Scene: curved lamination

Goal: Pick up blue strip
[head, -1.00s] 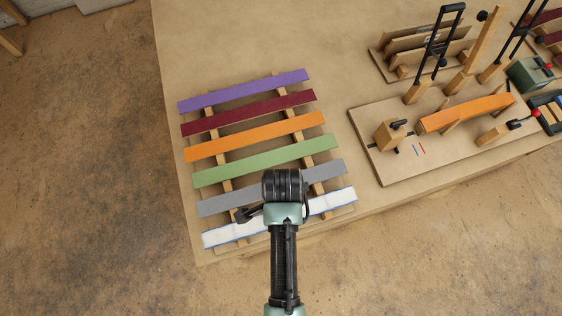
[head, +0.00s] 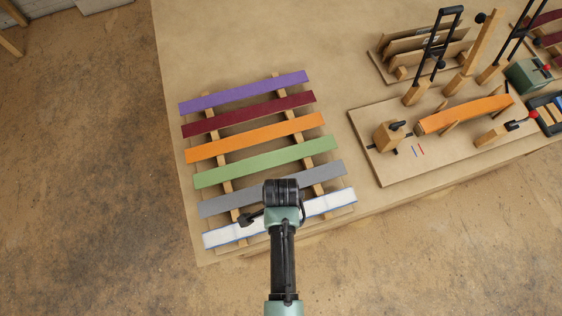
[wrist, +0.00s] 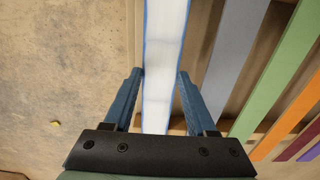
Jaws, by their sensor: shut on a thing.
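The blue strip (head: 235,235) has a white top face and blue edges. It is the nearest strip on the wooden rack in the head view, and runs slightly tilted across its front. In the wrist view the strip (wrist: 165,45) runs up the picture between the two blue fingers of my gripper (wrist: 161,76). The fingers are shut on its long edges. In the head view my wrist hides the middle of the strip and the fingertips. The strip appears to be still at the rack; any gap beneath it cannot be told.
A grey strip (head: 232,200) lies beside it, then green (head: 265,162), orange (head: 255,138), dark red (head: 248,114) and purple (head: 244,92) strips. A board with a bending form (head: 465,114) and clamps stands at right. The table between is clear.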

